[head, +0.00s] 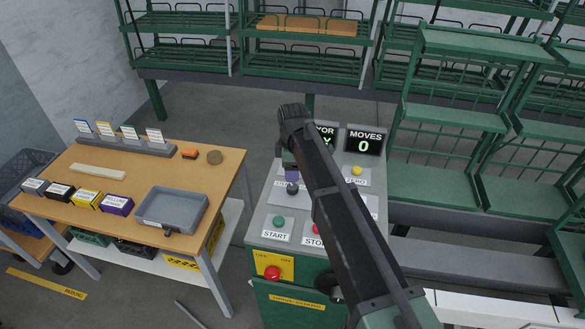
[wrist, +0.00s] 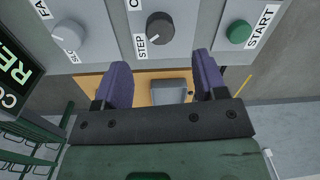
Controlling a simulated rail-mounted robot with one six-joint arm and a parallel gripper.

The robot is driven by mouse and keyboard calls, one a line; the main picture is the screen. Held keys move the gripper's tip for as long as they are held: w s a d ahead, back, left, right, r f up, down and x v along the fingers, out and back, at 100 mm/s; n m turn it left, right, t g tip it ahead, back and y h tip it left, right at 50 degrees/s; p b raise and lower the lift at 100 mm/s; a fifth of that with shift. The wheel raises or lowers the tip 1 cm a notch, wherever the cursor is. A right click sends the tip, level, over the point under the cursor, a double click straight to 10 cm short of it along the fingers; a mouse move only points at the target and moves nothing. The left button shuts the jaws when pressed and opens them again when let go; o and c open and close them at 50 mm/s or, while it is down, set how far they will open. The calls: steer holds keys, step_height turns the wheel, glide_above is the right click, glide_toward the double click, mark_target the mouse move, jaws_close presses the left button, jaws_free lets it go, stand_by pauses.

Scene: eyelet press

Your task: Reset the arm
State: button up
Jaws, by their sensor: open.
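My gripper (wrist: 161,72) is open in the wrist view, with two purple finger pads set wide apart and nothing between them. In the wrist view, a black STEP knob (wrist: 160,27) lies beyond the fingertips, with a green START button (wrist: 239,33) at the right and a grey knob (wrist: 68,36) at the left. I cannot tell whether a finger touches the panel.
A wooden table (head: 130,180) with a grey tray (head: 172,209) and several small boxes stands left of the console. The MOVES display (head: 364,142) reads 0. A red switch (head: 272,272) sits on the console front. Green racks (head: 445,120) stand behind and right.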

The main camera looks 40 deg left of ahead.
step_height(320, 180, up, 4)
steer(key=shift+f+p, duration=0.25)
steer(key=shift+p, duration=0.55)
steer(key=s+d+f+m+b, duration=0.1)
steer(key=d+m, duration=0.7)
steer(key=d, duration=1.1)
steer(key=s+d+f+m+b, duration=0.2)
steer(key=d+m, duration=0.6)
steer(key=d, duration=1.1)
steer(key=s+d+f+m+b, duration=0.2)
steer(key=d+m, duration=0.6)
steer(key=d, duration=1.1)
steer(key=shift+d+f+m, duration=0.15)
steer(key=shift+d+m, duration=0.15)
